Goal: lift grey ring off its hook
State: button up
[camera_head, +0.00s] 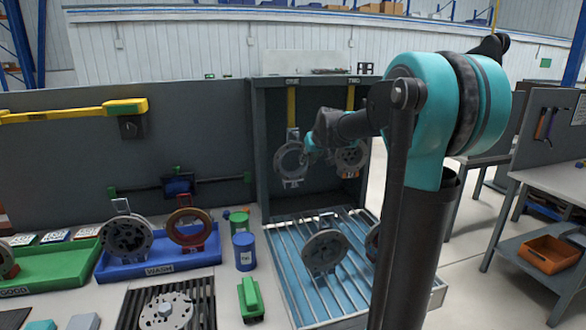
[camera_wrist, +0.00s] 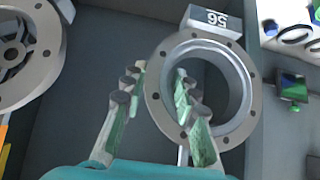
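The grey ring (camera_head: 290,160) hangs upright from the yellow hook (camera_head: 291,106) under the sign ONE. The wrist view shows its flat bolted rim (camera_wrist: 244,100) and a tag (camera_wrist: 213,19) reading 56, upside down. My gripper (camera_head: 308,150) is at the ring's right side in the head view. In the wrist view my gripper (camera_wrist: 155,86) is open, with the ring's left rim between its fingers. One finger is outside the rim; the other overlaps the ring's opening. I cannot tell whether either touches the ring.
A holed disc (camera_head: 350,158) hangs from hook TWO, close to my arm; it also shows in the wrist view (camera_wrist: 28,52). Below is a slatted rack (camera_head: 290,262) with a standing disc (camera_head: 325,251). A blue WASH tray (camera_head: 160,262) holds more parts at the left.

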grip_shut()
jog(key=shift+r, duration=0.15)
jog(key=shift+r, duration=0.2)
jog(key=s+d+r, duration=0.1)
jog(key=s+r, duration=0.1)
jog(key=s, duration=0.7)
jog(key=s+d+r, duration=0.2)
jog(key=s, duration=0.6)
jog(key=shift+s+d+r, duration=0.25)
jog(key=shift+s+r, duration=0.1)
jog(key=shift+s, duration=0.1)
jog(key=s+d, duration=0.1)
jog(key=s, duration=0.5)
dwell(0.8)
